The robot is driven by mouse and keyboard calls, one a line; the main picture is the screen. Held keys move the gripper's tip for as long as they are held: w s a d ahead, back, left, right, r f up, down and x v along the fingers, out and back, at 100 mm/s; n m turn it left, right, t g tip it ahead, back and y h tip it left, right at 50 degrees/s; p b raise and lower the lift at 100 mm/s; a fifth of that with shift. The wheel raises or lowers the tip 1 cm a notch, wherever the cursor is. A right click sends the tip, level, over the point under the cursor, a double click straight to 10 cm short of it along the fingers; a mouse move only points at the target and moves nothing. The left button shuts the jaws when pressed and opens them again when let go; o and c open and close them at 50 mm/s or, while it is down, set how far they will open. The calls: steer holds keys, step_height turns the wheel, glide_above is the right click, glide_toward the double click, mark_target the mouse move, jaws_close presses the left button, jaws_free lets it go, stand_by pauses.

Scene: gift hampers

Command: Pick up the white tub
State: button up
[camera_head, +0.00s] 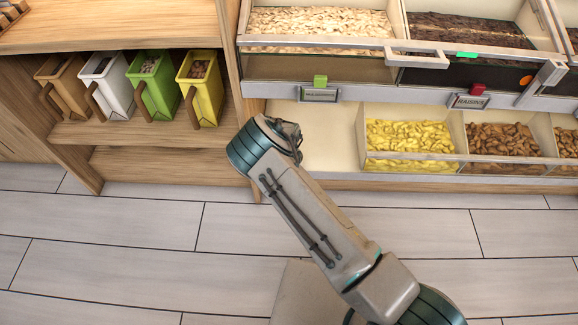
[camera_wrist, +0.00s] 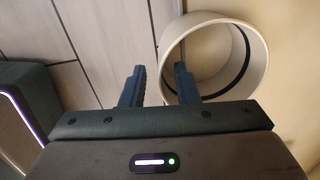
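A round white tub (camera_wrist: 228,30) shows in the wrist view, right of centre at the top. Its open mouth faces the camera, and a dark band shows inside. My gripper (camera_wrist: 159,70) is open, its two dark fingers apart. The tub's left wall appears between the fingertips and the right finger overlaps the tub's mouth; I cannot tell whether they touch. In the head view my gripper is hidden behind my arm, and I do not make out the round tub there.
The tub is by a pale wooden surface (camera_wrist: 291,110). In the head view, brown, white (camera_head: 112,88), green (camera_head: 158,92) and yellow (camera_head: 207,88) handled containers stand on a shelf at left. Bins of nuts and dried fruit (camera_head: 410,136) are at right. Tiled floor (camera_head: 110,240) lies open in front.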

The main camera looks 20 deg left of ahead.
step_height(320, 180, down, 2)
steer(key=shift+f, duration=0.1)
jaws_close()
steer(key=shift+r, duration=0.25)
